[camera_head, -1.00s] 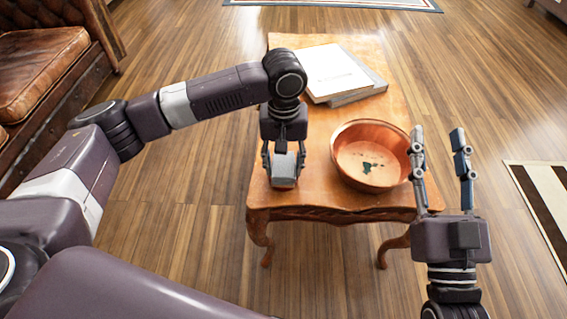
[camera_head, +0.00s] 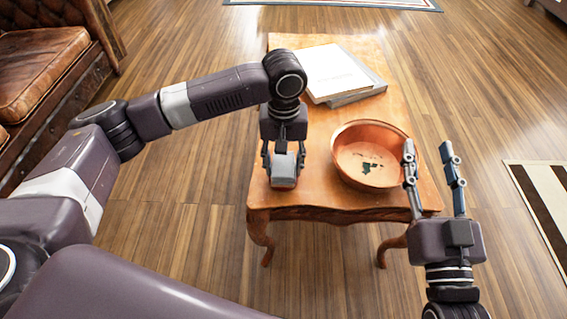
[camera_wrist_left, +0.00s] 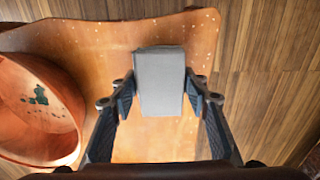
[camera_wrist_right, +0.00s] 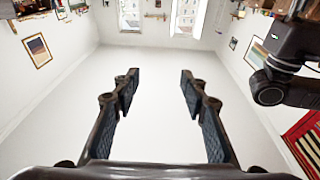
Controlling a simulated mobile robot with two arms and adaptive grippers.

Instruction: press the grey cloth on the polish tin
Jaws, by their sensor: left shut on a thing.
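The grey cloth (camera_head: 284,167) is a folded, block-like pad near the front left of the wooden table. My left gripper (camera_head: 283,158) points down and is shut on its two sides. In the left wrist view the cloth (camera_wrist_left: 160,82) sits between the fingers near the table edge. I cannot make out the polish tin; whether it lies hidden under the cloth I cannot tell. My right gripper (camera_head: 428,150) is open and empty, pointing up in front of the table's right corner. Its spread fingers (camera_wrist_right: 158,85) show nothing between them in the right wrist view.
A copper bowl (camera_head: 345,135) with a dark green patch inside stands on the table (camera_head: 310,200), right of the cloth. A pale book (camera_head: 332,72) lies on a grey one (camera_head: 362,95) at the back. A brown leather sofa (camera_head: 40,75) is at the left.

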